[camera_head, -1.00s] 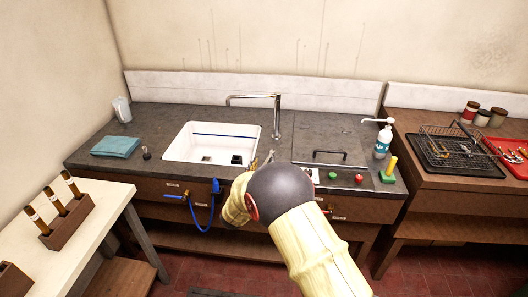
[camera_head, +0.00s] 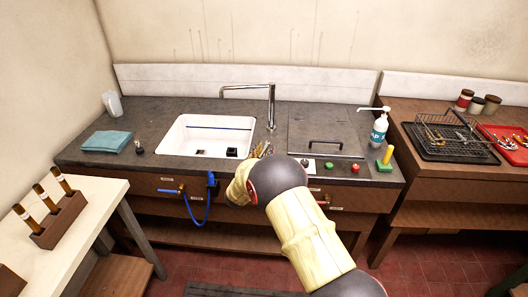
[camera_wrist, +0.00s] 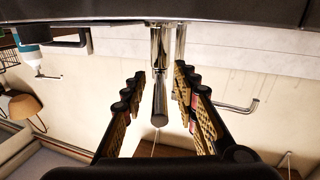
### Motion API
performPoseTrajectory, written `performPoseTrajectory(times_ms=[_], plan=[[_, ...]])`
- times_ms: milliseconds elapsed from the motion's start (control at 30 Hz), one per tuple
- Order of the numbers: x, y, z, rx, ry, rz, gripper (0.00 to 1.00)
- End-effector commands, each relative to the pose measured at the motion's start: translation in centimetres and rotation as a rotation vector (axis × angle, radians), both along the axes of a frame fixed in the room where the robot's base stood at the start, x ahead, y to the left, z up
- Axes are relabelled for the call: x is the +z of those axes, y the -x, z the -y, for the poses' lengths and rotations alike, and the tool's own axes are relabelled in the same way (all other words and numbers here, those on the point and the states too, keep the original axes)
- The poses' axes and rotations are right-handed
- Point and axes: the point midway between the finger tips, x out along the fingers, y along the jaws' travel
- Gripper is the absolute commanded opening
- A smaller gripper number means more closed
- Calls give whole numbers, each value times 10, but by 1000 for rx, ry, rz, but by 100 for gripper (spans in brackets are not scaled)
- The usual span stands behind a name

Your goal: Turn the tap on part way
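The tap is a tall chrome pipe with a long level spout (camera_head: 247,86) at the back right of the white sink (camera_head: 182,146). Its base is near my gripper (camera_head: 262,149), which is mostly hidden behind my arm in the head view. In the wrist view, which looks upside down, a chrome lever (camera_wrist: 160,103) points between the two fingers of my gripper (camera_wrist: 163,88). The fingers are open, one on each side of the lever, with gaps showing. The chrome spout (camera_wrist: 238,105) appears beyond the right finger. I cannot see any water running.
A soap bottle (camera_head: 379,130) and a green block with a yellow handle (camera_head: 385,162) stand at the counter's right. A blue cloth (camera_head: 107,141) lies left of the sink. A blue hose (camera_head: 198,212) hangs in front. A wire rack (camera_head: 447,132) sits further right.

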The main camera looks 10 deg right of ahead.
Motion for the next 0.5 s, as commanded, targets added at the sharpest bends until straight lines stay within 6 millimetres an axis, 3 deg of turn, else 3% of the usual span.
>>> performPoseTrajectory(times_ms=[167,500], plan=[[0,0,0,0,0,0,29],[0,0,0,0,0,0,10]])
